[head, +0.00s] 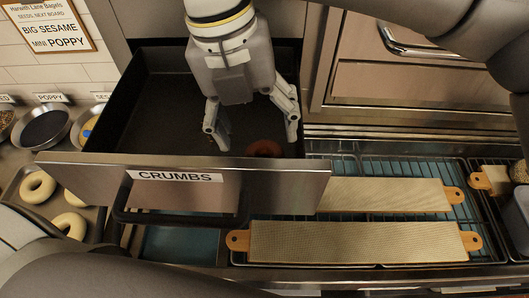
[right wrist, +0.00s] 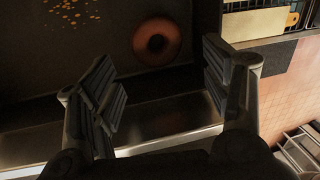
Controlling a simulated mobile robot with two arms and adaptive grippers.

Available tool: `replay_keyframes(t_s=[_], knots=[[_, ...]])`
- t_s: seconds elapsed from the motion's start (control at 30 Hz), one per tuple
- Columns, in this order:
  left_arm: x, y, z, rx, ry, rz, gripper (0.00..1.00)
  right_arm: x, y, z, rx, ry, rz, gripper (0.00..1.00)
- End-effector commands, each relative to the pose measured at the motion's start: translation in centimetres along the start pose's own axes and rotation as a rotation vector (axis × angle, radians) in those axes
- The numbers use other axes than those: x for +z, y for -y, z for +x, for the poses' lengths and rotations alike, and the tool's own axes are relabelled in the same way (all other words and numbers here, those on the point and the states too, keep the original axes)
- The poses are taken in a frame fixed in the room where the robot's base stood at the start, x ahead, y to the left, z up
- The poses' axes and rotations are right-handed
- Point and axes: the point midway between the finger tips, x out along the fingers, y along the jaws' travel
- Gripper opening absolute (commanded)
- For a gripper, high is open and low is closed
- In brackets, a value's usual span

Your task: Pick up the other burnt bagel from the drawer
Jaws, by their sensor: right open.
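The burnt bagel (head: 264,148) is a dark red-brown ring on the floor of the open drawer, near its front wall. It also shows in the right wrist view (right wrist: 157,41), ahead of and between the fingers. The drawer (head: 262,181) has a metal front labelled CRUMBS and a black inside. My right gripper (head: 254,138) is open and empty, pointing down into the drawer. Its fingers stand to either side of the bagel, apart from it. No fingertips of my left gripper show.
The drawer's front wall and handle (head: 180,217) lie close to the bagel. Two long boards (head: 365,243) lie on a rack at right. Pale bagels (head: 38,187) sit in a tray at left, below bowls (head: 42,127). Crumbs (right wrist: 88,14) show on the drawer floor.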

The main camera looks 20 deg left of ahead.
Motion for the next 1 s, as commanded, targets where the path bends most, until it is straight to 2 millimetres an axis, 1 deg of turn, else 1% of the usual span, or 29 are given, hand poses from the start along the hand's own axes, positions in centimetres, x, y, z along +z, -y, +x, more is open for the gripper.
replay_keyframes(t_s=[0.03,0.1,0.23,0.33,0.47,0.5,0.6,0.7,0.9,1.0], knots=[[0.0,0.0,-0.4,0.0,0.001,0.0,0.4,0.0,0.0,0.6,0.001,-0.003,-0.001,0.71],[0.0,0.0,-0.5,0.0,0.001,0.0,0.4,0.0,0.0,1.4,0.001,-0.002,-0.002,0.71],[0.0,0.0,-0.8,0.0,0.001,-0.001,0.4,-0.1,-0.1,2.1,0.003,-0.003,-0.003,0.71],[-0.1,0.0,-1.6,0.0,0.001,-0.001,0.4,-0.1,-0.1,3.0,0.002,-0.005,-0.003,0.71],[-0.2,0.0,-2.9,0.001,0.001,-0.001,0.4,-0.2,-0.3,4.6,0.003,-0.005,-0.003,0.71],[-0.2,0.0,-3.1,0.001,0.001,-0.001,0.4,-0.2,-0.3,5.3,0.004,-0.006,-0.003,0.71],[-0.2,0.0,-3.4,0.001,0.001,-0.001,0.4,-0.2,-0.4,6.6,0.004,-0.004,-0.004,0.71],[-0.2,0.0,-3.4,0.001,0.001,-0.001,0.4,-0.2,-0.4,7.1,0.005,-0.001,-0.003,0.71],[-0.2,0.0,-3.3,0.001,0.001,-0.001,0.4,-0.1,-0.4,7.2,0.006,-0.001,-0.003,0.71],[-0.2,0.0,-3.3,0.001,0.001,0.0,0.4,-0.2,-0.4,7.2,0.005,-0.001,-0.003,0.58]])
